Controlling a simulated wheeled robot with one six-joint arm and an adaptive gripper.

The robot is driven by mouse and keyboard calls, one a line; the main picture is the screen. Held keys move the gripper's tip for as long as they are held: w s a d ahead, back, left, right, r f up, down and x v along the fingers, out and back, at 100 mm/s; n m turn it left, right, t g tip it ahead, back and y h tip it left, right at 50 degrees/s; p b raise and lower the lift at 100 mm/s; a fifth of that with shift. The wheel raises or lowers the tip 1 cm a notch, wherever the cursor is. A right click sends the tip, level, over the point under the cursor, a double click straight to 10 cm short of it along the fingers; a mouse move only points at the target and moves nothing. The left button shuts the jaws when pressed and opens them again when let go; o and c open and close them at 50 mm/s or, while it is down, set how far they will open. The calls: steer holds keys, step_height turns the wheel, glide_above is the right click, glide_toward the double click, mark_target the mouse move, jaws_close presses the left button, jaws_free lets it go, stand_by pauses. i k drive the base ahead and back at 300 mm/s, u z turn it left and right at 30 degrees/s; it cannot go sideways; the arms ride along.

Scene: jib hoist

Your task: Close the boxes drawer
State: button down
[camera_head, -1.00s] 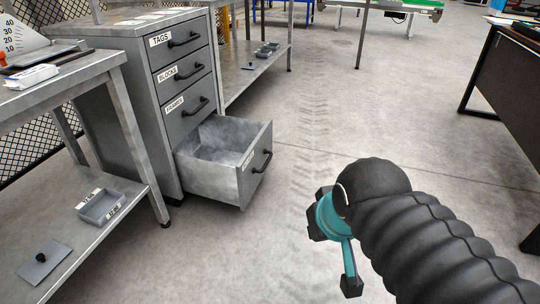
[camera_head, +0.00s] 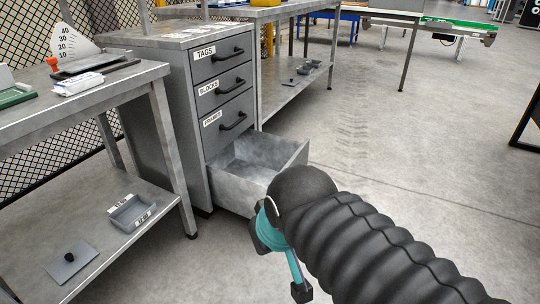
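The bottom drawer (camera_head: 238,188) of the grey metal cabinet (camera_head: 160,85) is pulled out and looks empty inside. Its front panel is partly hidden behind my arm, so its label and handle do not show now. The three drawers above, labelled TAGS (camera_head: 218,55), BLOCKS (camera_head: 222,86) and FRAMES (camera_head: 227,122), are shut. My gripper (camera_head: 278,262) is in front of and below the open drawer's front in the picture.
A metal workbench (camera_head: 90,105) with a lower shelf holding a small grey tray (camera_head: 132,211) stands left of the cabinet. Another bench (camera_head: 285,12) stands behind it to the right. The floor to the right (camera_head: 420,150) is clear.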

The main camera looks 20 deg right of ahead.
mark_target(241, 174)
steer(key=u, duration=0.15)
steer(key=i, duration=0.65)
steer(key=z, duration=0.8)
steer(key=i, duration=0.45)
steer(key=z, duration=0.5)
